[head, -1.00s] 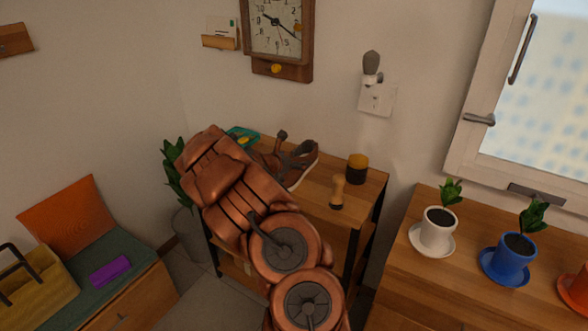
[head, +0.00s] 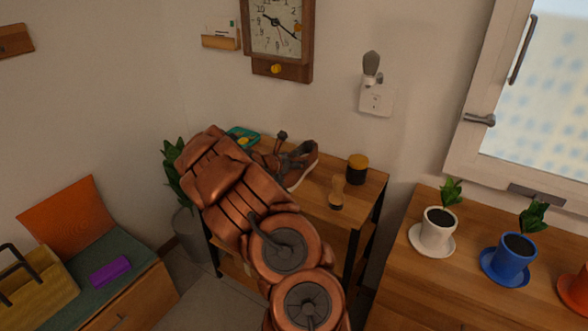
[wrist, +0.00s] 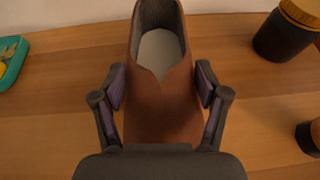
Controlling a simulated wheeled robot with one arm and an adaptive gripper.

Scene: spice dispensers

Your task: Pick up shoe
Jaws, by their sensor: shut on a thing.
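A brown shoe (wrist: 160,95) with a grey insole is between the fingers of my gripper (wrist: 160,88) in the wrist view. The pads press on both sides of it, and the gripper is shut on it. The shoe (head: 304,163) also shows in the head view, above or on the top of a wooden shelf unit (head: 310,196). I cannot tell whether its sole still touches the wood. My arm hides part of the shoe and most of the gripper there.
A teal tray (head: 243,136) lies left. Potted plants stand on the right-hand cabinet (head: 430,280). A wall clock (head: 277,25) hangs above.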

